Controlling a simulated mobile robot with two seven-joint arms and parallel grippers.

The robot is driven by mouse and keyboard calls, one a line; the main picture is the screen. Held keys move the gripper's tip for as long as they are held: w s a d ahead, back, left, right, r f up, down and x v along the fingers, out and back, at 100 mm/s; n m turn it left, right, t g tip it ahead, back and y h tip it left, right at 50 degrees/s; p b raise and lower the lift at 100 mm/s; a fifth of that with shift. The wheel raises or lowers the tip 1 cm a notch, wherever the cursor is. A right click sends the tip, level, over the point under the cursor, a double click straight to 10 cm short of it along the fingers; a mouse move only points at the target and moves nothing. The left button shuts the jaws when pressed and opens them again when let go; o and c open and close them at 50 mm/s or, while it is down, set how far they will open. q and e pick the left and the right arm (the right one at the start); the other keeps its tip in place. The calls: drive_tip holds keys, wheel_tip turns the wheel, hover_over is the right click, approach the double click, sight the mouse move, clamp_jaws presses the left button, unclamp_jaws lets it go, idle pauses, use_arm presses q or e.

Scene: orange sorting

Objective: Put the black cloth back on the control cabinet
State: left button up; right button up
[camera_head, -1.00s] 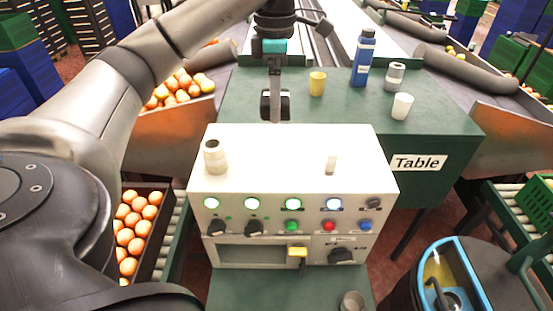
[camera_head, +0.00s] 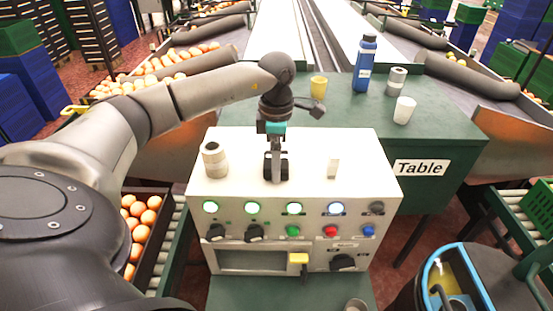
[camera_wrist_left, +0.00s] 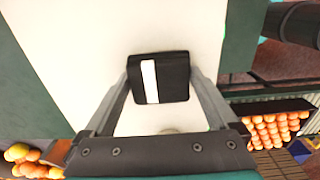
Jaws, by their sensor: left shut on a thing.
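The black cloth (camera_head: 268,168), a small folded dark pad, shows at the rear middle of the white top of the control cabinet (camera_head: 240,185). In the left wrist view the cloth (camera_wrist_left: 174,77) has a white stripe and sits between the two fingers, over the white top (camera_wrist_left: 100,30). My left gripper (camera_head: 276,172) points down and is shut on the cloth. I cannot tell whether the cloth touches the top or hangs just above it. My right gripper is not in view.
On the cabinet top stand a whitish roll (camera_head: 214,162) at left and a small white piece (camera_head: 333,168) at right. Behind, the green table (camera_head: 440,130) bears a yellow cup (camera_head: 319,88), a blue bottle (camera_head: 364,65), a grey roll (camera_head: 397,80) and a white cup (camera_head: 404,110).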

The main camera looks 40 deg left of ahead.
use_arm(q)
drive_tip(key=shift+f, duration=0.1)
drive_tip(key=o, duration=1)
drive_tip(key=shift+r, duration=0.5)
wheel_tip(320, 180, up, 11)
drive_tip(key=shift+r+p, duration=0.2)
drive_tip(key=shift+p, duration=0.25)
